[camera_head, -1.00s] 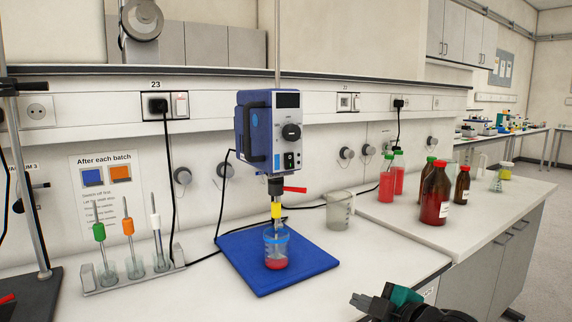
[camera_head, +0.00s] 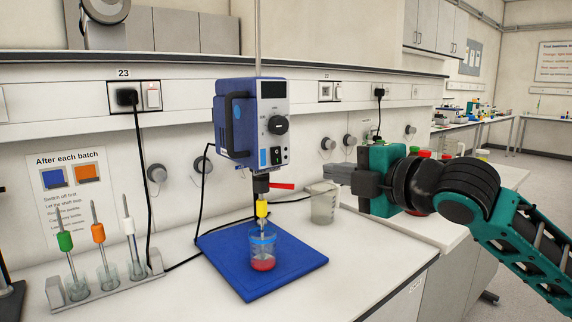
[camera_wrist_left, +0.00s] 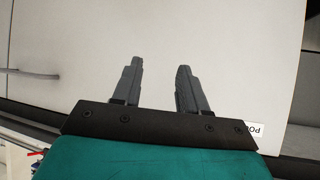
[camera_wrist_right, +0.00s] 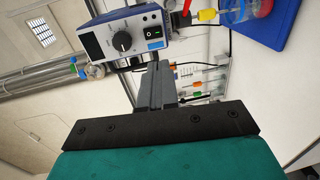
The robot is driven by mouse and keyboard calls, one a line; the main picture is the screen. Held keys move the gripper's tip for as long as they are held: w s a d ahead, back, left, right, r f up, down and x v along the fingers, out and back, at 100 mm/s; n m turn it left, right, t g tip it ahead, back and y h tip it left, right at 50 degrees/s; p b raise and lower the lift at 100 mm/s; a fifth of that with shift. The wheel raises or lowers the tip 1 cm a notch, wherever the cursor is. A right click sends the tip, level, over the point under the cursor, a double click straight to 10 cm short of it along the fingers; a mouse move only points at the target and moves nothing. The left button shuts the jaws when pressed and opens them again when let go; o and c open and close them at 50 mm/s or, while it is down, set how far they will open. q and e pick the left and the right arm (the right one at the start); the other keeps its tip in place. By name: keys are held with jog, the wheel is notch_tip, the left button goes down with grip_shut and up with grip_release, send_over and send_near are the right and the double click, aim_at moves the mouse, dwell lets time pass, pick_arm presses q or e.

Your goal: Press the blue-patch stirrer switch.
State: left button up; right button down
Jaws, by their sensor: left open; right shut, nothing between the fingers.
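The blue stirrer (camera_head: 232,125) hangs on a rod above the blue mat (camera_head: 290,272). Its grey front has a dark display, a round knob (camera_head: 278,125) and a small dark switch (camera_head: 277,156). My right gripper (camera_head: 326,173) is shut and empty, right of the stirrer and a little below switch height. Its fingers (camera_wrist_right: 158,70) point towards the panel, apparently apart from it. My left gripper (camera_wrist_left: 160,66) is open and empty, facing a pale surface; the head view does not show it.
A beaker with red liquid (camera_head: 262,263) stands on the mat under the shaft; a red lever (camera_head: 282,186) sticks out above it. An empty beaker (camera_head: 323,207) stands just below my right fingers. A rack of paddles (camera_head: 155,262) is at left. Red bottles are partly hidden by my right arm.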

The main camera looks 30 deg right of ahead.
jog(key=p, duration=0.1)
send_near(277, 163)
jog(key=shift+s, duration=1.25)
jog(key=w+p, duration=0.1)
jog(key=w, duration=0.3)
jog(key=w+p, duration=0.1)
jog(key=w, duration=0.3)
jog(key=shift+a+f+p, duration=0.2)
jog(key=shift+p, duration=0.2)
jog(key=shift+w+f, duration=0.2)
jog(key=shift+w, duration=0.45)
